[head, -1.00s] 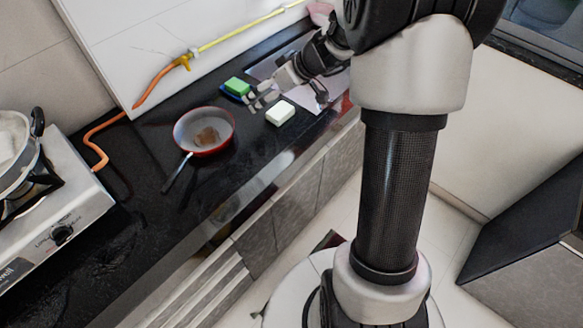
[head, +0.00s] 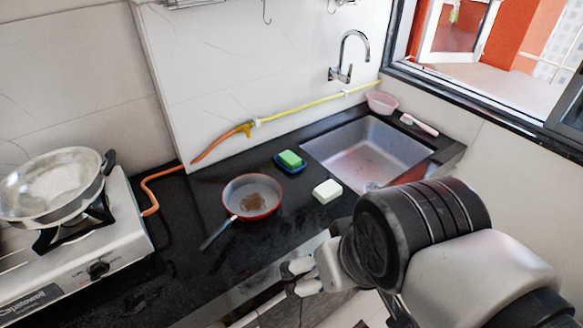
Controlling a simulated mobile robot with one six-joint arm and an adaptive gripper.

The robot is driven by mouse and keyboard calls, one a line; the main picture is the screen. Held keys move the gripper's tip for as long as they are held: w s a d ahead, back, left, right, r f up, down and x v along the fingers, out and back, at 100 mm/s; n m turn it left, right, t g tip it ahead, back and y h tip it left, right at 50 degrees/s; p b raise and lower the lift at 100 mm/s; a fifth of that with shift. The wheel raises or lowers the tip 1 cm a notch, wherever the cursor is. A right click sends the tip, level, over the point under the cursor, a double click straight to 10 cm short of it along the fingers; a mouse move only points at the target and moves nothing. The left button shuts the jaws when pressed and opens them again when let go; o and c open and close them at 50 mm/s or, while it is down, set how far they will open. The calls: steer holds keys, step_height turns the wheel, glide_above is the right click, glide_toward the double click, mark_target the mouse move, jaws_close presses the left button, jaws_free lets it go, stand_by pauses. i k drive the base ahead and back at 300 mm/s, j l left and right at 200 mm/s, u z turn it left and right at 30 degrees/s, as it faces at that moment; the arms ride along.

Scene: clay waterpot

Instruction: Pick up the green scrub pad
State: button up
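The green scrub pad (head: 290,158) lies in a small blue dish (head: 296,170) on the black counter, left of the sink. A white block (head: 327,191) lies on the counter to its lower right. My gripper (head: 291,279) is at the counter's front edge, well below the pad in the picture and apart from it. Its fingers are small and partly hidden by my arm, so their opening is unclear. I see nothing held in it.
A red-rimmed pan (head: 268,207) stands left of the white block. A stove (head: 125,235) with a metal wok (head: 50,180) is at the left. The sink (head: 370,150) is at the right. A yellow-orange hose (head: 300,107) runs along the wall.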

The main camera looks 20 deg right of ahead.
mark_target(327, 191)
steer(key=i+l, duration=0.5)
steer(key=l, duration=0.2)
steer(key=i+l, duration=0.25)
steer(key=l+u, duration=0.05)
steer(key=l, duration=0.05)
